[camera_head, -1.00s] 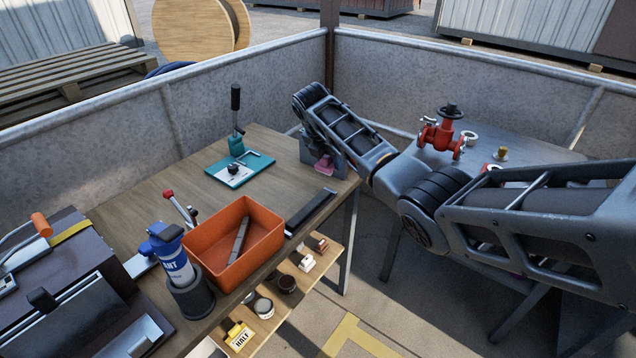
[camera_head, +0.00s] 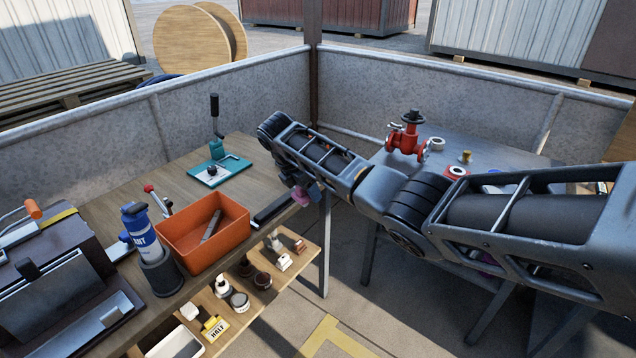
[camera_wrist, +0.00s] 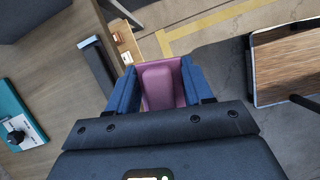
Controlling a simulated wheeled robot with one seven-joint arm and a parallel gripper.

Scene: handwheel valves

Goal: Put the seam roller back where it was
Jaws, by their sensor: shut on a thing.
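My gripper (camera_head: 308,194) is over the right edge of the wooden bench (camera_head: 180,185). In the wrist view its two blue fingers (camera_wrist: 158,68) are closed around a pink-purple piece (camera_wrist: 158,87), which I take to be the seam roller. Only its blocky near part shows there; a roller end cannot be made out. In the head view the pink piece (camera_head: 299,196) is a small patch under my wrist. It appears held above the bench edge.
An orange bin (camera_head: 180,240) and a blue bottle in a dark holder (camera_head: 160,274) stand on the bench. A teal lever tool (camera_head: 219,172) is behind. A dark bar (camera_wrist: 97,70) lies near the edge. A lower shelf (camera_head: 250,315) holds jars. A red valve (camera_head: 404,138) stands on the grey table.

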